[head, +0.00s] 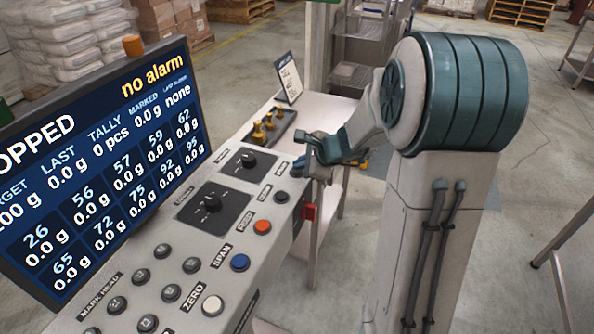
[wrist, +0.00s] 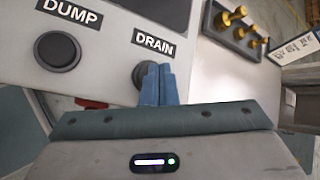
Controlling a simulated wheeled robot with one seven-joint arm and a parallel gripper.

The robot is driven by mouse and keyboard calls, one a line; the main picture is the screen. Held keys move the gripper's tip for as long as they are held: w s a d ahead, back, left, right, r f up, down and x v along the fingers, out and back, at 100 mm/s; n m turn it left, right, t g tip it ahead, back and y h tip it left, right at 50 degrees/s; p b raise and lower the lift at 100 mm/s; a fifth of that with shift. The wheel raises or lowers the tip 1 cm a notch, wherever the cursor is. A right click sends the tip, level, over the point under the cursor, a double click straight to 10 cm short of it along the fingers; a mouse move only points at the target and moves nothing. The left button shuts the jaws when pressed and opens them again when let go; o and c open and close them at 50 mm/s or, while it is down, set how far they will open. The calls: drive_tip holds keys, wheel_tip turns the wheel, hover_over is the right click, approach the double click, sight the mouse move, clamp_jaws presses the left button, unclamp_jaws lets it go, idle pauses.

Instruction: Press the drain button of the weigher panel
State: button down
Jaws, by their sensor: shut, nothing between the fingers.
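The drain button (wrist: 141,73) is a dark round button under the DRAIN label (wrist: 153,43) in the wrist view, partly hidden behind my fingers. In the head view the drain button (head: 297,172) is small, at the far right end of the weigher panel (head: 228,232). My gripper (wrist: 159,72) is shut, its blue fingers together with nothing between them. The fingertips overlap the right side of the button; I cannot tell whether they touch it. In the head view my gripper (head: 308,157) is beside the panel's far end.
The dump button (wrist: 57,51) sits left of the drain button. Dark knobs, an orange button (head: 262,227) and a blue button (head: 239,262) line the panel. A screen (head: 100,165) reads "no alarm". A tray with brass pieces (head: 265,130) and a sign (head: 289,78) stand beyond.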

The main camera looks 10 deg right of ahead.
sight(301, 172)
drive_tip(key=shift+f, duration=0.15)
idle(0.5)
drive_tip(key=shift+r+p, duration=0.5)
drive_tip(key=shift+r, duration=0.35)
drive_tip(key=shift+r+p, duration=1.95)
drive_tip(key=shift+r, duration=0.55)
